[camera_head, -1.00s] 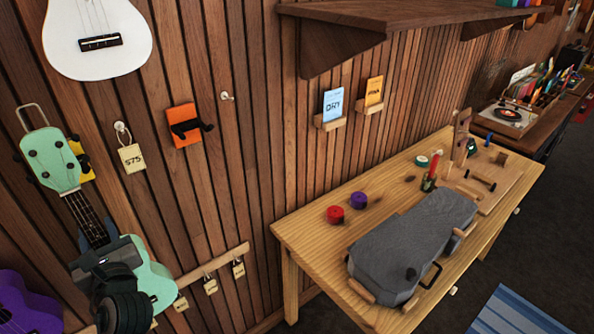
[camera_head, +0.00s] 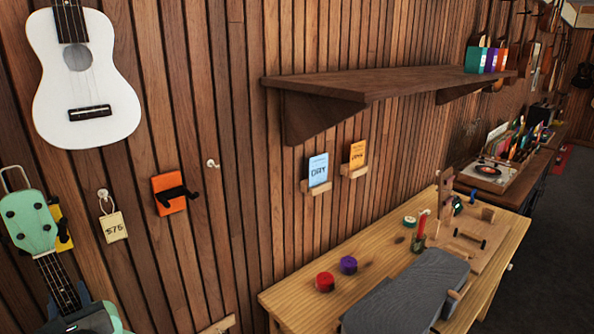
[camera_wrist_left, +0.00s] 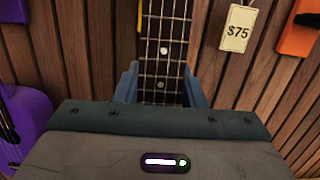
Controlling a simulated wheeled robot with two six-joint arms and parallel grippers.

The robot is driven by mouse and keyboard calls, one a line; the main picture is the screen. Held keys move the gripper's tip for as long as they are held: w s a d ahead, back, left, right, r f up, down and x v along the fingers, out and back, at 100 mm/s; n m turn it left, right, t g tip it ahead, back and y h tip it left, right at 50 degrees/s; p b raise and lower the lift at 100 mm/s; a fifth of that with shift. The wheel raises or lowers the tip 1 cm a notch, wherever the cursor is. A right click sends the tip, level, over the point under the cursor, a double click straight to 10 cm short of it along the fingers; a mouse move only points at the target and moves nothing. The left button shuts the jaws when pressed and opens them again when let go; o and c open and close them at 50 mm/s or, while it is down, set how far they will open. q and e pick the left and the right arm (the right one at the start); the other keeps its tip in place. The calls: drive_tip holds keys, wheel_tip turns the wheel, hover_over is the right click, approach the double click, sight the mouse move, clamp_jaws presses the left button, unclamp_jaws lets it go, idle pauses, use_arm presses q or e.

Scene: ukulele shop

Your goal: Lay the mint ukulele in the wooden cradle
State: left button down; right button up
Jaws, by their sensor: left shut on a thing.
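The mint ukulele (camera_head: 28,222) is upright against the slatted wall at the far left, headstock up, in front of a yellow wall hook (camera_head: 61,228). My left gripper (camera_head: 68,302) is shut on its neck, just above the body. In the left wrist view the fretted neck (camera_wrist_left: 163,50) runs between the two fingers of my left gripper (camera_wrist_left: 162,88). The lower body is cut off by the picture edge. On the workbench is a wooden base with an upright post and a grey padded, body-shaped part, which looks like the cradle (camera_head: 415,290). My right gripper is out of view.
A white ukulele (camera_head: 85,80) hangs above. An orange hook (camera_head: 169,192) and a price tag (camera_head: 114,226) are to the right. A dark shelf (camera_head: 375,82) juts out above the workbench (camera_head: 290,296). Red (camera_head: 325,281) and purple (camera_head: 348,265) round items lie on the bench.

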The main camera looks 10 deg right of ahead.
use_arm(q)
drive_tip(key=shift+b+x, duration=0.5)
drive_tip(key=shift+x, duration=0.9)
drive_tip(key=shift+f, duration=0.2)
drive_tip(key=shift+s+d, duration=0.1)
